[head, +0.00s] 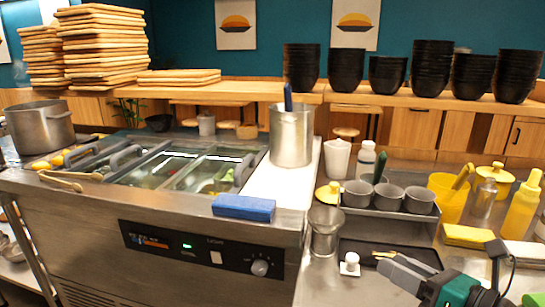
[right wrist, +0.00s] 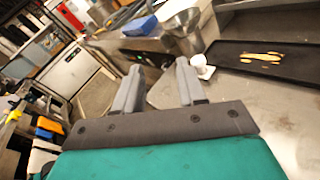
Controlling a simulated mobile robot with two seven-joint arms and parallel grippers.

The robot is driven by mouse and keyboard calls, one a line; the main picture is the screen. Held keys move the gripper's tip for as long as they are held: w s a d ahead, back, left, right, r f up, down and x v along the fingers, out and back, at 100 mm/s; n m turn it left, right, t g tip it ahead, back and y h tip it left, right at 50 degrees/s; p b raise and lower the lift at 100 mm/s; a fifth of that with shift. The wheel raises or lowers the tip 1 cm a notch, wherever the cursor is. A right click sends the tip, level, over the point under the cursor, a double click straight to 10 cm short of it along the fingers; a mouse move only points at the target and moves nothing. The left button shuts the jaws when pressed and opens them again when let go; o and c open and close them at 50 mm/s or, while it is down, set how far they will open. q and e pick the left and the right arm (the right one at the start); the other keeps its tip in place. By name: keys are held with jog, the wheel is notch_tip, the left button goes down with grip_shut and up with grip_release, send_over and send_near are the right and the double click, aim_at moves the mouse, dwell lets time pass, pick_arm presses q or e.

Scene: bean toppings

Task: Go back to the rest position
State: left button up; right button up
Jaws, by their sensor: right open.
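My right gripper (head: 387,267) is at the lower right of the head view, above the steel counter by the black tray (head: 417,253). In the right wrist view my right gripper (right wrist: 158,78) shows its two grey fingers apart, with nothing between them. The black tray (right wrist: 295,57) lies to the right of the fingers there, with a small yellowish item (right wrist: 262,57) on it. My left gripper is in neither view.
A small white-topped item (head: 350,263) and a steel cup (head: 325,230) stand left of the tray. A rack of grey cups (head: 388,196) stands behind it. A yellow container (head: 447,200) and bottles are at right. A blue block (head: 243,208) lies on the cooker's edge.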

jog(key=s+d+r+m+t+h, duration=0.1)
jog(key=d+r+m+t+h, duration=0.35)
jog(key=m, duration=1.15)
jog(key=s+d+f+m+g+h, duration=0.35)
jog(key=f+m+h, duration=0.55)
jog(key=m, duration=0.5)
jog(key=s+a+f+m+g+y, duration=0.2)
jog(key=s+a+f+m+g, duration=0.1)
jog(key=s+a+f+g, duration=0.4)
jog(key=s+a+f+m+g+y, duration=0.3)
jog(key=s+a+f+m+g, duration=0.15)
jog(key=s+f, duration=0.35)
jog(key=w+a+f+n+t+y+p, duration=0.1)
jog(key=w+a+f+t+p, duration=0.1)
jog(key=w+f+t, duration=0.3)
jog(key=shift+w+a+f+t, duration=0.15)
jog(key=shift+w+f+t, duration=0.2)
jog(key=shift+w+t, duration=0.7)
jog(key=shift+s+n+y, duration=0.15)
jog(key=shift+n+y, duration=0.1)
